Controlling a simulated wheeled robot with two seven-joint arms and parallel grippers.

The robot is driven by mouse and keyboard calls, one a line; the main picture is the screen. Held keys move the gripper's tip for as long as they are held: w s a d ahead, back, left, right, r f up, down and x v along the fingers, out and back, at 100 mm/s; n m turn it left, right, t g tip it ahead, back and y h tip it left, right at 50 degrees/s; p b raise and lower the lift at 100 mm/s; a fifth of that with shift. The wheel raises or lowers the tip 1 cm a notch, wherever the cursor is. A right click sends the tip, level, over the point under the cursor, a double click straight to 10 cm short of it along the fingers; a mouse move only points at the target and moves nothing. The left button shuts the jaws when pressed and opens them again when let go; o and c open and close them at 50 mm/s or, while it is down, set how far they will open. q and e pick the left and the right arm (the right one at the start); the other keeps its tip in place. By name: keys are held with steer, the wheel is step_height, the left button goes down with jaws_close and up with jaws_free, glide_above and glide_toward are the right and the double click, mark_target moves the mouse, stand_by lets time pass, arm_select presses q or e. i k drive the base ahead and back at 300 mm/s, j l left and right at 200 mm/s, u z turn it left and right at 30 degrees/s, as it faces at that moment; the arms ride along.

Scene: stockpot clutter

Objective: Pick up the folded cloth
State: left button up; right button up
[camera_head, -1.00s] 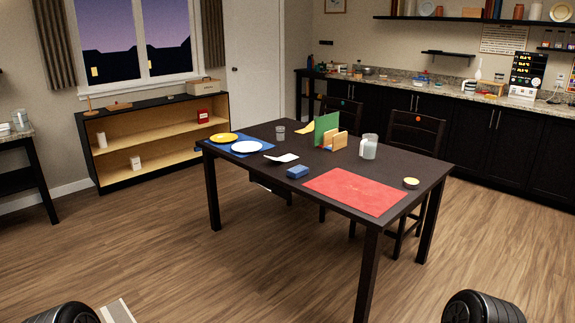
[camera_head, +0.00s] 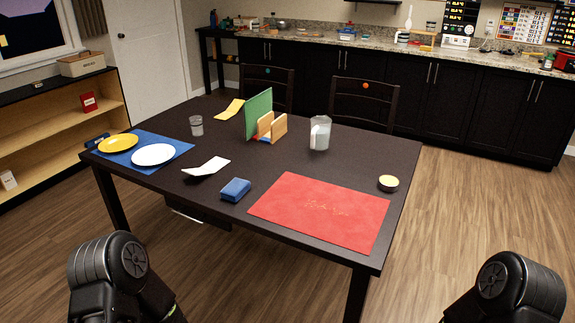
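A small, thick blue bundle (camera_head: 235,189), which looks like the folded cloth, lies on the dark table (camera_head: 225,220) near its front edge, just left of the red mat (camera_head: 322,208). A flat yellow piece (camera_head: 229,109), maybe cloth or paper, lies at the table's back edge. Both of my grippers are out of view. Only dark parts of my arms show at the bottom left and bottom right, in front of the table and apart from it.
A white bent card (camera_head: 206,168) lies beside the blue bundle. A yellow plate (camera_head: 118,143) and white plate (camera_head: 153,155) sit on a blue mat. Farther back are a glass (camera_head: 196,126), a holder with a green board (camera_head: 259,115) and a pitcher (camera_head: 320,133). A small bowl (camera_head: 388,183) stands at right.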

mark_target(236, 189)
steer(key=i+j+z, duration=0.4)
steer(key=j, duration=0.2)
steer(key=i+j+z, duration=0.2)
steer(key=j, duration=0.15)
steer(key=i+j+z, duration=0.2)
steer(key=j, duration=0.15)
steer(key=k, duration=0.05)
